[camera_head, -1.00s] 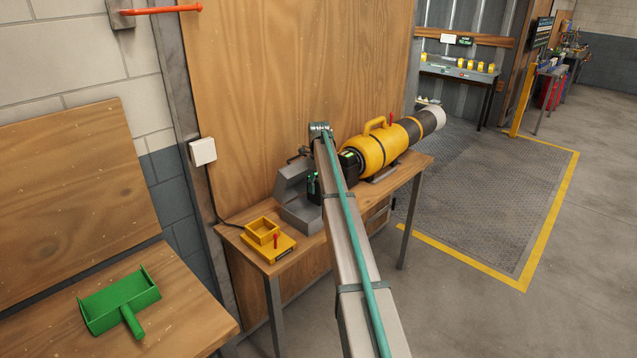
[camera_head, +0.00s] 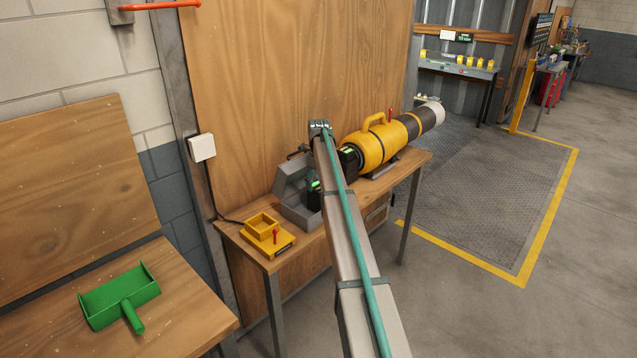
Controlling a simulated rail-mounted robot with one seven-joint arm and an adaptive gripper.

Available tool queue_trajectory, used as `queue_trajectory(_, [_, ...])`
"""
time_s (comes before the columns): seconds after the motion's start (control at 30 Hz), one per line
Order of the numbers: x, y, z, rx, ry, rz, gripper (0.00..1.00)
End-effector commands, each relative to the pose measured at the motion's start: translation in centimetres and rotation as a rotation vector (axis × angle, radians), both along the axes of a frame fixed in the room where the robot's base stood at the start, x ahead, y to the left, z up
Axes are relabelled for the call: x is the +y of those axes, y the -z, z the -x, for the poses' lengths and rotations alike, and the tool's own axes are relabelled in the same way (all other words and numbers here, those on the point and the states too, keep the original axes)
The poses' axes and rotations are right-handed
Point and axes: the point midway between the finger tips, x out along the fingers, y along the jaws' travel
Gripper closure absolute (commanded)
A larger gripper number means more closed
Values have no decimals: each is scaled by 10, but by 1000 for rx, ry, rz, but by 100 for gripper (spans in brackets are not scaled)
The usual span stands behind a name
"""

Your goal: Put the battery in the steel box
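The steel box (camera_head: 297,212) is grey and stands on the wooden bench with its lid (camera_head: 290,180) raised at the back. A dark battery (camera_head: 314,195) with a green light is at the right end of the box, partly behind my arm. I cannot tell whether it touches the box floor. My arm reaches over the bench from the bottom of the view. My gripper is hidden behind the arm, so its fingers and its hold on the battery do not show.
A yellow foam machine (camera_head: 372,150) with a dark, green-lit block (camera_head: 349,158) at its near end lies right of the box. A yellow charger-like tray (camera_head: 262,228) with a red lever stands left. A green scoop (camera_head: 118,296) lies on the nearer bench (camera_head: 190,310).

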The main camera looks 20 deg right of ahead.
Motion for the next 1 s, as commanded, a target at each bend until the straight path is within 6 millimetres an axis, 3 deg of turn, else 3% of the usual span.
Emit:
queue_trajectory(0.27, [2, 6, 0, 4, -2, -3, 9])
queue_trajectory(0.5, [2, -12, -1, 2, -2, -2, 9])
queue_trajectory(1.0, [0, -107, 0, 0, -1, -1, 9])
